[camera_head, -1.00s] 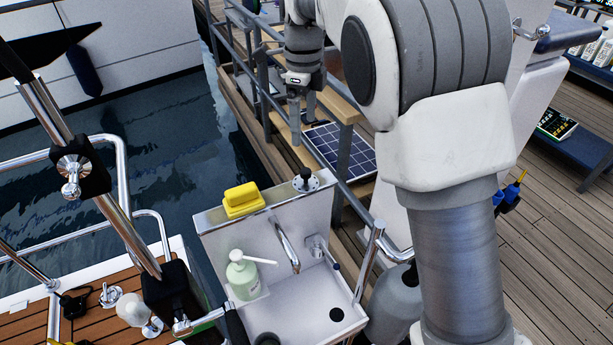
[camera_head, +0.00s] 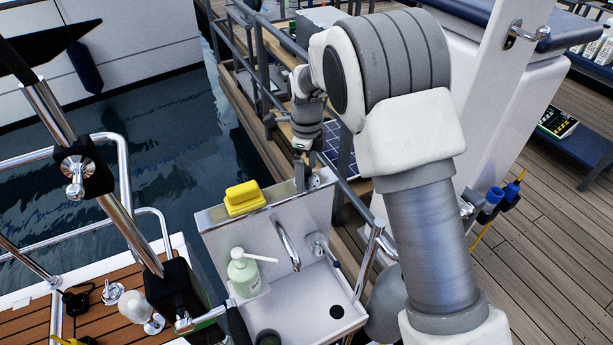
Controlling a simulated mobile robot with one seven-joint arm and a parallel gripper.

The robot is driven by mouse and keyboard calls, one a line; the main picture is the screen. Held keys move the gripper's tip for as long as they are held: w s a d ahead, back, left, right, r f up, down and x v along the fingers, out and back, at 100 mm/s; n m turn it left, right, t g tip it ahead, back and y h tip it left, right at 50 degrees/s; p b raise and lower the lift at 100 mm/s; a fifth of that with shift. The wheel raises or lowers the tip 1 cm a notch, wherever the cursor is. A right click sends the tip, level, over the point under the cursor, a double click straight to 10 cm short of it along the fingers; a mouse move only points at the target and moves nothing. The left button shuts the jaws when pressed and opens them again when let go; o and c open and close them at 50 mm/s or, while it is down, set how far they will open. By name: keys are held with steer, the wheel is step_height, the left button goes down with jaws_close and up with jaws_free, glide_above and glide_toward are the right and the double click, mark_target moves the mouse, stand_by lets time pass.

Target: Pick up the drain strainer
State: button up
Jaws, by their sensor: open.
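The drain strainer (camera_head: 317,182), a small round metal disc that had a dark knob on top a second ago, lies on the right end of the ledge behind the sink. My gripper (camera_head: 302,184) points down at this end of the ledge, its fingers in front of the strainer. They hide the knob and the left part of the disc; only the right edge shows. The gripper is open. I cannot tell whether the fingers touch the strainer or stand around its knob.
A yellow sponge (camera_head: 244,197) lies on the same ledge to the left. A faucet (camera_head: 287,243) rises below, with a pump bottle (camera_head: 245,272) beside it. The white basin (camera_head: 310,290) has a dark round hole (camera_head: 336,312). A metal railing (camera_head: 262,70) stands behind.

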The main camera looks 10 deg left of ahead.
mark_target(306, 169)
steer(key=shift+f, duration=0.3)
steer(key=c, duration=1.2)
steer(key=shift+r, duration=0.15)
steer(key=shift+r, duration=0.55)
step_height(306, 169, up, 3)
steer(key=shift+a+f, duration=0.1)
steer(key=shift+f, duration=0.05)
steer(key=s+d+r, duration=0.2)
steer(key=d, duration=0.1)
steer(key=s+d+r+b, duration=0.1)
steer(key=d+r, duration=0.1)
steer(key=d, duration=0.2)
steer(key=s+d+r+b, duration=0.1)
steer(key=s+d+r, duration=0.1)
steer(key=d+r, duration=0.1)
steer(key=shift+s+d, duration=0.2)
steer(key=shift+s, duration=0.1)
